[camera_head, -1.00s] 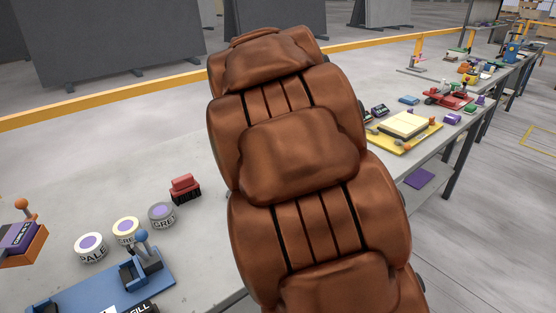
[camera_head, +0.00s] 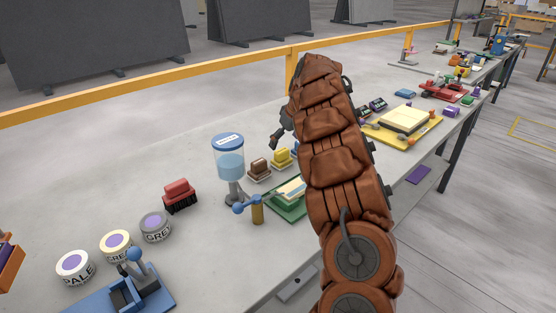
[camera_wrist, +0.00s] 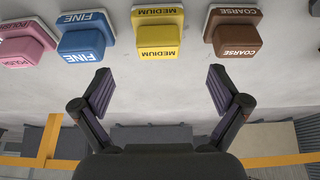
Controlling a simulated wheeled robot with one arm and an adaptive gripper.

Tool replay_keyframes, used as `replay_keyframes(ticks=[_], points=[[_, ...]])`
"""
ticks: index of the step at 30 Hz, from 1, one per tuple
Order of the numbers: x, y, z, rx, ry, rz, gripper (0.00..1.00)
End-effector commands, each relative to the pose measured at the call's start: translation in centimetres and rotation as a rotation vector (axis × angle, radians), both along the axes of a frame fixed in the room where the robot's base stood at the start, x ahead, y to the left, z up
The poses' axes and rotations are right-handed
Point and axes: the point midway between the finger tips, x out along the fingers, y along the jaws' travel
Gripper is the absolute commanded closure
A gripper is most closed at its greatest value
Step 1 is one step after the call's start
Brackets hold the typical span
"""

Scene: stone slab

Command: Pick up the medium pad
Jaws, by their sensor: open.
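The medium pad (camera_wrist: 158,34) is a yellow block with a handle, labelled MEDIUM. It stands on the slab and shows upside down at the top centre of the wrist view. In the head view the yellow pad (camera_head: 281,157) is just left of my arm. My gripper (camera_wrist: 160,85) is open and empty, its two dark fingers spread wide. The medium pad lies beyond the fingertips, roughly centred between them, and is not touched. In the head view only part of my gripper (camera_head: 279,138) shows, dark, above the pads.
The brown coarse pad (camera_wrist: 235,34) and blue fine pad (camera_wrist: 84,36) flank the medium pad closely, with a pink polish pad (camera_wrist: 27,44) farther left. A water dispenser (camera_head: 229,160) and a green tray (camera_head: 286,208) stand nearby. Grey slab surface lies open behind the pads.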

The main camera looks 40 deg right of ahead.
Motion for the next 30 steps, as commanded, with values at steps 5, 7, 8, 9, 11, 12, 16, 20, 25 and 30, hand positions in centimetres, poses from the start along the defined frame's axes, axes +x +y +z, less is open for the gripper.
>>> replay_keyframes(ticks=[5, 7, 8, 9, 11, 12, 16, 20, 25, 30], points=[[0.1, -0.7, -0.9, 0.002, -0.007, 0.006, 0.02], [0.3, -0.7, -1.5, 0.003, -0.006, 0.005, 0.02], [0.4, -0.7, -1.8, 0.004, -0.006, 0.004, 0.02], [0.5, -0.7, -2.2, 0.005, -0.005, 0.004, 0.02], [0.7, -0.6, -2.6, 0.003, -0.005, 0.005, 0.02], [0.8, -0.6, -2.8, 0.003, -0.006, 0.005, 0.02], [1.0, -0.6, -3.6, 0.002, -0.007, 0.003, 0.02], [1.4, -0.4, -4.9, 0.003, -0.005, 0.005, 0.02], [2.1, -0.2, -6.7, 0.004, -0.004, 0.006, 0.02], [2.5, -0.2, -7.6, 0.003, -0.007, 0.007, 0.02]])
